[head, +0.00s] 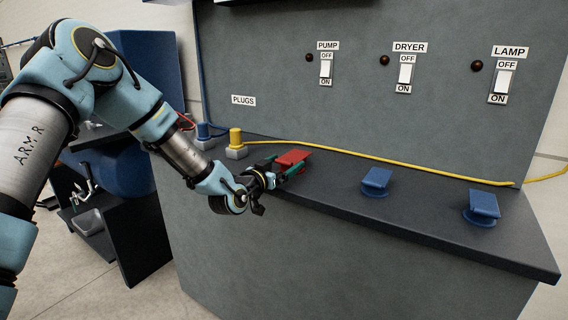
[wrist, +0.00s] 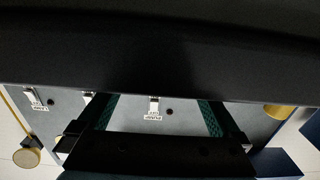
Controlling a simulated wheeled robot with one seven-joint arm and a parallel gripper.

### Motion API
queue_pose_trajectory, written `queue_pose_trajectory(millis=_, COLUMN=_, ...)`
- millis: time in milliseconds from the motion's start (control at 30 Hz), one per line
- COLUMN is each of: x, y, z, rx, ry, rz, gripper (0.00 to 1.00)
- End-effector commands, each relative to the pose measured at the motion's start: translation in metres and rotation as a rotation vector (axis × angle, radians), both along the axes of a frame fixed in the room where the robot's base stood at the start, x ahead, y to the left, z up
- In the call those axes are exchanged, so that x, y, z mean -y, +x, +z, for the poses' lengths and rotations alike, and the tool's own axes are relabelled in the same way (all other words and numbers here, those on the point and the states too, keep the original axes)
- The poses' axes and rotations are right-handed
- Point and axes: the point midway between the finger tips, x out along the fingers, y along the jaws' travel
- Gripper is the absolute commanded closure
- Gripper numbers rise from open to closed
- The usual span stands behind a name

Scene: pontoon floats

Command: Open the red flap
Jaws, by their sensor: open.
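The red flap (head: 293,157) sits on the dark counter ledge, left of two blue flaps, in the head view. It looks low and nearly flat; its near side is partly hidden by my gripper. My gripper (head: 284,169) is at the near left side of the red flap, with its green-padded fingers spread apart and nothing seen between them. I cannot tell whether a finger touches the flap. In the wrist view the two green finger pads stand apart, with a dark surface across the top; the red flap is not recognisable there.
Two blue flaps (head: 376,181) and (head: 482,206) stand right along the ledge. A yellow plug (head: 236,138) and a blue plug (head: 203,132) are at left; a yellow cable (head: 400,165) runs behind. PUMP (head: 326,66), DRYER (head: 405,74) and LAMP (head: 503,81) switches are on the wall.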

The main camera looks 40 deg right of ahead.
Motion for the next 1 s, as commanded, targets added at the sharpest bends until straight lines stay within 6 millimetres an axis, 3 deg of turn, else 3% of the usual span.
queue_pose_trajectory(millis=67, x=-0.0002, y=-0.0001, z=-0.0001, rx=0.000, ry=0.000, rz=0.000, gripper=0.00)
queue_pose_trajectory(millis=900, x=-0.0005, y=-0.0002, z=-0.0002, rx=0.000, ry=0.001, rz=0.000, gripper=0.94)
queue_pose_trajectory(millis=1000, x=-0.0005, y=-0.0002, z=-0.0002, rx=0.000, ry=0.001, rz=0.000, gripper=1.00)
